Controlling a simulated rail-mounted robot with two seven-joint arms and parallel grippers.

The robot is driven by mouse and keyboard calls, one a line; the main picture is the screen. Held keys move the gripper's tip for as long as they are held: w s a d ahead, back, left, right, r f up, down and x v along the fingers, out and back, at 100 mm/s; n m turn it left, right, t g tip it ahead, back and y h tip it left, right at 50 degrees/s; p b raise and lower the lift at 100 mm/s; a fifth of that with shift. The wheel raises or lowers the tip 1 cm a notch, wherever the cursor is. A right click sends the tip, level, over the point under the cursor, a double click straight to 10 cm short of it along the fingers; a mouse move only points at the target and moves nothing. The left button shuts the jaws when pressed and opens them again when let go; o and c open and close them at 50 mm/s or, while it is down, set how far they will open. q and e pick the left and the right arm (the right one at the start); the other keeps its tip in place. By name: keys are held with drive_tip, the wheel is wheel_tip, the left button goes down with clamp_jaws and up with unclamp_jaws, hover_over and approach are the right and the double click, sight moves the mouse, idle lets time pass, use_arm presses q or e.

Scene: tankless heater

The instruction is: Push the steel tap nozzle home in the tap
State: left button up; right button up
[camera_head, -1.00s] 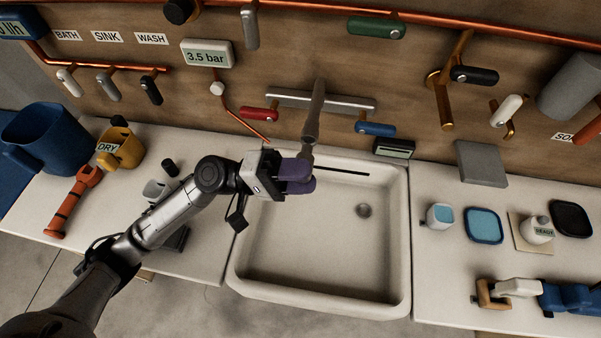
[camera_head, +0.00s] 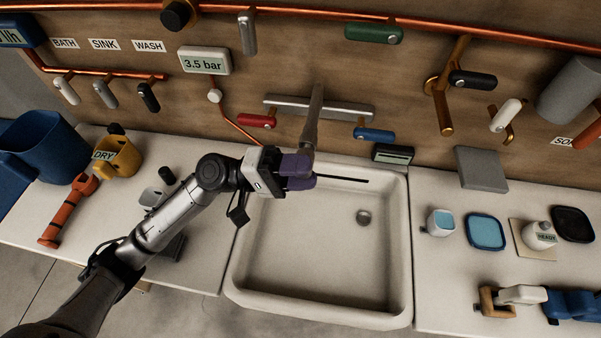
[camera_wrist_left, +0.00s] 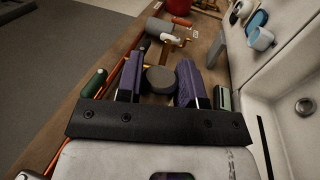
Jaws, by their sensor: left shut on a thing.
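The tap has a grey spout (camera_head: 314,105) that comes down from a grey bar (camera_head: 280,101) on the wall, with a red lever (camera_head: 257,121) and a blue lever (camera_head: 374,134). My left gripper (camera_head: 300,172) has purple fingers and is right under the spout's mouth, above the back of the sink. It is shut on the steel tap nozzle, mostly hidden by the fingers in the head view. In the left wrist view a round dark grey end, seemingly the nozzle (camera_wrist_left: 160,79), sits between the fingers. I cannot tell how deep it sits in the spout. My right gripper is not in view.
The white sink (camera_head: 237,270) is empty below, with a drain (camera_head: 363,217).

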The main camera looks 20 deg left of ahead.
use_arm(q)
drive_tip(key=shift+w+a, duration=0.15)
drive_tip(key=shift+w, duration=0.4)
drive_tip(key=o, duration=1.1)
drive_tip(key=shift+a, duration=0.1)
drive_tip(key=shift+s+a+f+b, duration=0.15)
drive_tip(key=shift+a+f+b, duration=0.05)
drive_tip(key=shift+a+b, duration=0.15)
drive_tip(key=b+v, duration=0.1)
drive_tip(key=v, duration=1.1)
drive_tip(key=shift+a+b, duration=0.3)
drive_tip(key=shift+a, duration=0.1)
drive_tip(key=shift+s, duration=0.1)
